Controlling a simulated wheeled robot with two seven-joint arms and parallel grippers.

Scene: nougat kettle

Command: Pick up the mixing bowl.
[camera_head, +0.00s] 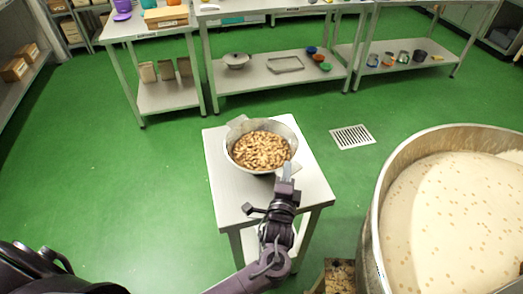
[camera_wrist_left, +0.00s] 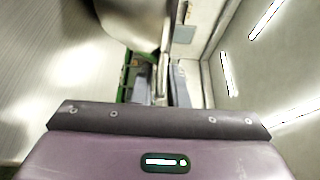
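The mixing bowl (camera_head: 233,156) is a round metal bowl full of tan nuts (camera_head: 262,150). It stands upright on a small steel table (camera_head: 226,185) in the head view. A flat metal tab sticks out at its far left, and another shows at its near right. My left gripper (camera_head: 287,171) is at the bowl's near right rim, beside that tab. In the left wrist view the bowl's side (camera_wrist_left: 133,22) shows at the top, by the fingertips (camera_wrist_left: 162,75). Whether the fingers touch or grip the rim is unclear. My right gripper is not in view.
A large metal kettle (camera_head: 368,235) with pale, speckled nougat (camera_head: 465,220) stands at the right. Steel shelving tables (camera_head: 270,80) with a pot (camera_head: 236,60) and small bowls line the back. Green floor is free left of the small table.

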